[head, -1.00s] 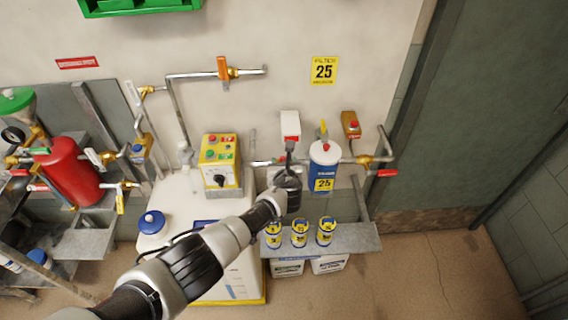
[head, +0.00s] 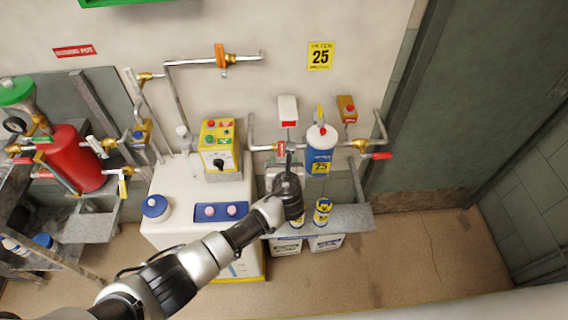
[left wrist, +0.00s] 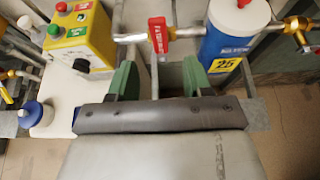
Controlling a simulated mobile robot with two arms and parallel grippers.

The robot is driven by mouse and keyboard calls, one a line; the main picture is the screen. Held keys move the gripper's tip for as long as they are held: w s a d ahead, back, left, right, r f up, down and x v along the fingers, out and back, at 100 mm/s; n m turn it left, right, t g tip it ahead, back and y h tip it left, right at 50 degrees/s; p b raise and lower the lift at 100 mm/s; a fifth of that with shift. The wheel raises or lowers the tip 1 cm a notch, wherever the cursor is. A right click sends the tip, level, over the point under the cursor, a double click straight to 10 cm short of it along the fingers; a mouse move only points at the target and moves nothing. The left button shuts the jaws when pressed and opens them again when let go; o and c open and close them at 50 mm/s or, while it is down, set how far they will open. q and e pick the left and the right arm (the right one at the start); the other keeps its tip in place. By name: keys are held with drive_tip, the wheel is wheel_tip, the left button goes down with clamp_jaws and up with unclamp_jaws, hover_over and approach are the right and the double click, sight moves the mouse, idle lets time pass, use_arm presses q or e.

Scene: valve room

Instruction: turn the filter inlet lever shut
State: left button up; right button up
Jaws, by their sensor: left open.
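The filter is a blue and white canister (head: 320,150) with a yellow "25" label; it also shows in the left wrist view (left wrist: 235,30). A red lever with a white label (left wrist: 158,36) sits on the pipe left of the filter. It appears small and red in the head view (head: 280,148); its exact angle to the pipe is hard to tell. My left gripper (head: 288,160) is open and empty below that lever. In the left wrist view its green-padded fingers (left wrist: 160,78) stand apart, with the lever beyond the gap. My right gripper is out of view.
A yellow control box (head: 220,147) stands left on a white tank (head: 172,190). Another red handle (head: 378,156) is on the pipe right of the filter. Floor at the right is free.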

use_arm(q)
drive_tip(key=shift+v, duration=0.95)
drive_tip(key=s+a+f+n+g+b, duration=0.25)
drive_tip(key=s+a+f+n, duration=0.2)
drive_tip(key=f, duration=0.55)
drive_tip(key=s+a+f+n+g+b, duration=0.1)
drive_tip(key=s+a+f+n+g, duration=0.35)
drive_tip(key=f, duration=0.55)
drive_tip(key=s+a+f+n+g+b, duration=0.15)
drive_tip(key=s+a+f+n, duration=0.4)
drive_tip(key=f, duration=0.55)
drive_tip(key=s+a+f+n+g+b, duration=0.1)
drive_tip(key=s+a+f+n, duration=0.3)
drive_tip(key=s, duration=0.7)
drive_tip(key=s+a+f+n+g+b, duration=0.1)
drive_tip(key=s+a+f+n+b, duration=0.1)
drive_tip(key=s+a+f+n, duration=0.2)
drive_tip(key=s+a+f+n+g+b, duration=0.1)
drive_tip(key=s+a+f+n, duration=0.3)
drive_tip(key=s, duration=1.5)
wheel_tip(320, 180, down, 4)
drive_tip(key=n+g, duration=0.1)
drive_tip(key=n, duration=0.6)
drive_tip(key=shift+a+f+b, duration=0.15)
drive_tip(key=shift+a+b, duration=0.05)
drive_tip(key=shift+b, duration=0.1)
